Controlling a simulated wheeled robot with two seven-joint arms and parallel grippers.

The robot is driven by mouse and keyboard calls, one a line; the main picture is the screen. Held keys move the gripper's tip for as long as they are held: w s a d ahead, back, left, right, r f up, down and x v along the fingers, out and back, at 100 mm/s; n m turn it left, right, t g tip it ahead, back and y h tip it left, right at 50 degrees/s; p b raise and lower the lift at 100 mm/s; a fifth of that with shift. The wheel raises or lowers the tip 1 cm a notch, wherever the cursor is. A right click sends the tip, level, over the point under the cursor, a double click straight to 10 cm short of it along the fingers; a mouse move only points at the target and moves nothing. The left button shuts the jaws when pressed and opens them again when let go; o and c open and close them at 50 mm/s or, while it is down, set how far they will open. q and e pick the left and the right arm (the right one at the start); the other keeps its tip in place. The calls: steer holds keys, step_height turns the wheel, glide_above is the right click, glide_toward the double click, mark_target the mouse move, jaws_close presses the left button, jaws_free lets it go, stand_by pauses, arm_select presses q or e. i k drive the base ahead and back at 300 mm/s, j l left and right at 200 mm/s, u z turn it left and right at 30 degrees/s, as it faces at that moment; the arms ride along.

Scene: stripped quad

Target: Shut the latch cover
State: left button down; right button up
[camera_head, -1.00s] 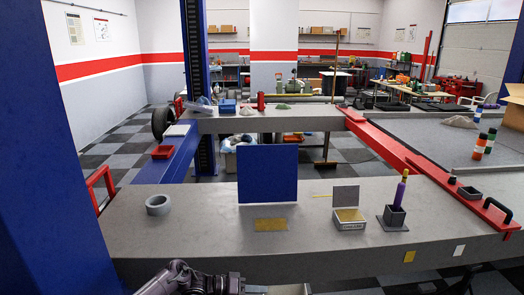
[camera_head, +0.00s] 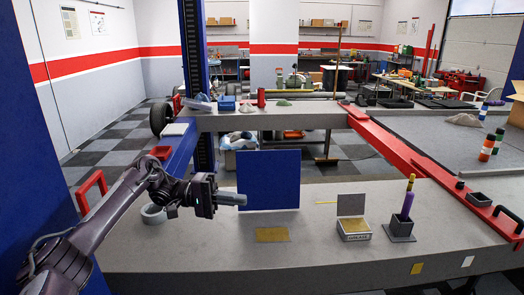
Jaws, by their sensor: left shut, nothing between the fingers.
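The latch cover looks to be the grey lid (camera_head: 351,204) standing upright at the back of a small box (camera_head: 354,230) with a yellowish inside, on the grey bench top (camera_head: 190,250). The lid is open. My left gripper (camera_head: 243,200) is shut and empty, raised over the left part of the bench. It points right, in front of the lower left of the blue panel (camera_head: 268,178), well left of the box. My right gripper is not in view.
A dark holder (camera_head: 401,230) with a purple-handled tool (camera_head: 408,200) stands just right of the box. A grey tape roll (camera_head: 153,214) is partly behind my left arm. A yellow plate (camera_head: 272,234) lies flat before the blue panel.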

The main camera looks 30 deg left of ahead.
mark_target(270, 179)
steer(key=i+j, duration=1.4)
steer(key=j, duration=0.15)
